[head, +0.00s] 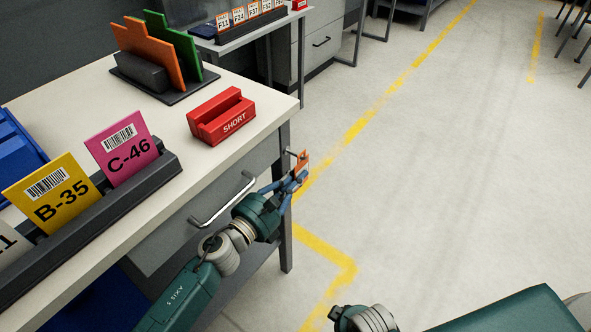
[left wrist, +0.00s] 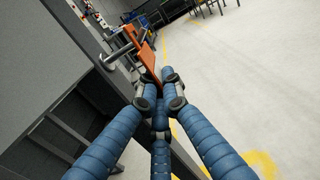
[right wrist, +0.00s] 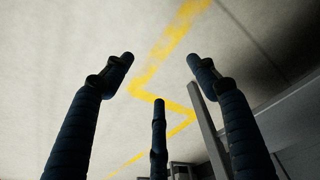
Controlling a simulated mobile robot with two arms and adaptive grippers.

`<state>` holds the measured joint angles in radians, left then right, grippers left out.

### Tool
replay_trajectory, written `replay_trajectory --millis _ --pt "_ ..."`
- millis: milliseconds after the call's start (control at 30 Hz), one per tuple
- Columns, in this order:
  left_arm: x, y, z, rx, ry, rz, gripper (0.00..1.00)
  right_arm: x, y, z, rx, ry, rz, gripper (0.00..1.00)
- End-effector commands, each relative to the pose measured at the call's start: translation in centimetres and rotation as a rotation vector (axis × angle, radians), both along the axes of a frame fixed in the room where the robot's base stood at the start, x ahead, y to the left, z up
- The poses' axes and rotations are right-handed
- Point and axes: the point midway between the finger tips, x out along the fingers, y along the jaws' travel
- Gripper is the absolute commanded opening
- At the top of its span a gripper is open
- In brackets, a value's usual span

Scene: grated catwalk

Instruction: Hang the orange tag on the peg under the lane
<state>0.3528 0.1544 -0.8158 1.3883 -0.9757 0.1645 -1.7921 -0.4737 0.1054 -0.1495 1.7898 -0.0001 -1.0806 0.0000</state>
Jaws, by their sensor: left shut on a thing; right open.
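The orange tag (head: 304,159) is held upright in my left gripper (head: 294,182), just off the table's right front corner. In the left wrist view the blue fingers (left wrist: 160,92) are shut on the lower part of the tag (left wrist: 148,62). A metal peg (left wrist: 120,55) sticks out from the grey side and meets the tag's upper part. The peg (head: 291,153) also shows small in the head view. I cannot tell whether it passes through the tag's hole. My right gripper (right wrist: 160,80) is open and empty above the floor.
The table (head: 255,125) carries a red SHORT block (head: 221,116), a dark rack (head: 80,225) with yellow and pink cards, and a stand with orange and green plates (head: 150,55). A drawer handle (head: 222,205) lies beside my left arm.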

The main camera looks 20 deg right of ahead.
Motion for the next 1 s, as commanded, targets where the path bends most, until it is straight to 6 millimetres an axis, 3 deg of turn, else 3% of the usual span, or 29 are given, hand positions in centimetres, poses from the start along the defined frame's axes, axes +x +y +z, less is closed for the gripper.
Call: replay_trajectory --millis 367,1000 --pt "-0.2 -0.2 0.2 -0.001 0.001 0.000 0.00 0.2 0.1 0.2 0.002 -0.008 0.000 0.59" --pt "-1.1 -0.8 0.6 0.000 0.000 -0.001 0.00 -0.6 -0.1 -1.9 0.001 0.005 0.002 0.59"
